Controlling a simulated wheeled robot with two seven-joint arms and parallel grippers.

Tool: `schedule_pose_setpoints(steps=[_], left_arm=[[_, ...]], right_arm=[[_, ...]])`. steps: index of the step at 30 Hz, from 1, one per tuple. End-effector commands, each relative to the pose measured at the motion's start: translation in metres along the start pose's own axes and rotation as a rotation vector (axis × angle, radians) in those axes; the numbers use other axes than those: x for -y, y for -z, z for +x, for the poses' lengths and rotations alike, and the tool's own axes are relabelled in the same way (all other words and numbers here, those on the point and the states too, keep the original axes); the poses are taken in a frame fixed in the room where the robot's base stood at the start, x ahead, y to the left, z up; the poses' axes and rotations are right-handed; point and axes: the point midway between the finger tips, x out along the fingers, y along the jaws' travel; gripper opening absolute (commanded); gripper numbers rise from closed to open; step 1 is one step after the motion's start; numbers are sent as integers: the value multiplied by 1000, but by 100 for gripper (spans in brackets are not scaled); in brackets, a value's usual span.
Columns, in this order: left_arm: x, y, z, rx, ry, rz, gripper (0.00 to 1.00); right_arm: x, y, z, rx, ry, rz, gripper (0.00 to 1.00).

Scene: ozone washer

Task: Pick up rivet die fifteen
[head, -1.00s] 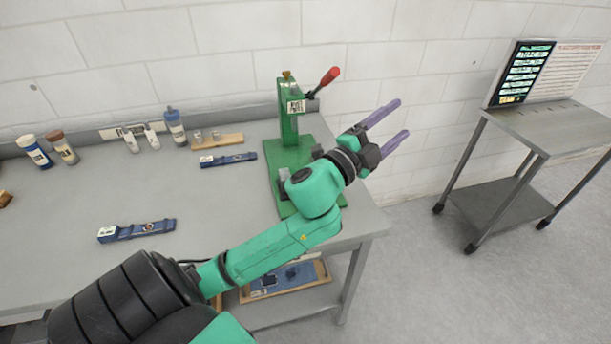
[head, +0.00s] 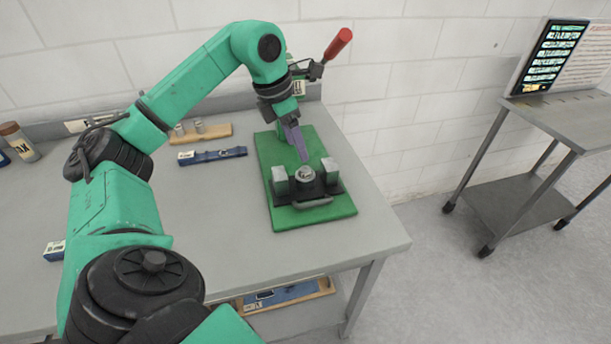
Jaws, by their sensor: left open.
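The rivet press, with a red-knobbed lever (head: 338,44), stands on a green base plate (head: 330,214) at the right of the bench. A dark fixture with two grey blocks and a small round silver piece (head: 305,173) sits on the plate. Two small silver cylinders (head: 200,126) stand on a wooden block (head: 215,134) behind my arm. I cannot read which piece is die fifteen. My left gripper (head: 334,158) points down over the green plate, just behind the fixture, with its purple fingers apart and nothing between them. My arm hides much of the press column. My right gripper is out of view.
A blue bar-shaped tool (head: 212,155) lies in front of the wooden block; another (head: 54,250) is mostly hidden by my arm. A bottle (head: 20,142) stands at the far left. A cart (head: 565,125) with a screen stands right, across clear floor.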

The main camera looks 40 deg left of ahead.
Motion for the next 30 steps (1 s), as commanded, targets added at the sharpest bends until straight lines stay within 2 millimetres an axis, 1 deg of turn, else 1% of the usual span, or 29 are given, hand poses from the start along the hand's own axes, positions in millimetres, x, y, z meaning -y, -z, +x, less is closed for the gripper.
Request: schedule_pose_setpoints(steps=[1, 5, 12, 15, 19, 20, 21, 23, 24, 25, 30], left_arm=[[0, 1, 10, -3, 1, 0, 70], [1, 0, 25, -1, 1, 0, 70], [5, 1, 66, 0, 4, 2, 70], [5, 1, 73, 3, 2, 2, 70], [5, 1, 73, 4, 2, 2, 70], [5, 1, 73, 4, 2, 2, 66], [5, 1, 73, 4, 2, 2, 50], [5, 1, 73, 3, 2, 2, 27], [5, 1, 73, 3, 2, 2, 12], [5, 1, 73, 3, 2, 2, 1], [5, 0, 73, 5, 2, 2, 0]], right_arm=[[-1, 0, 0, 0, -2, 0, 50], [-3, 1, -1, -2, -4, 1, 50], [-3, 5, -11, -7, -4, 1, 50], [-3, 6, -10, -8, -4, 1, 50], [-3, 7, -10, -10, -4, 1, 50], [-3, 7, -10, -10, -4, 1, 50], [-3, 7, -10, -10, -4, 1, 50], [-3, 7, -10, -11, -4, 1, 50], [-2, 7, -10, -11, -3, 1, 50], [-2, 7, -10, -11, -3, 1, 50], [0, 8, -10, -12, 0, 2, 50]])
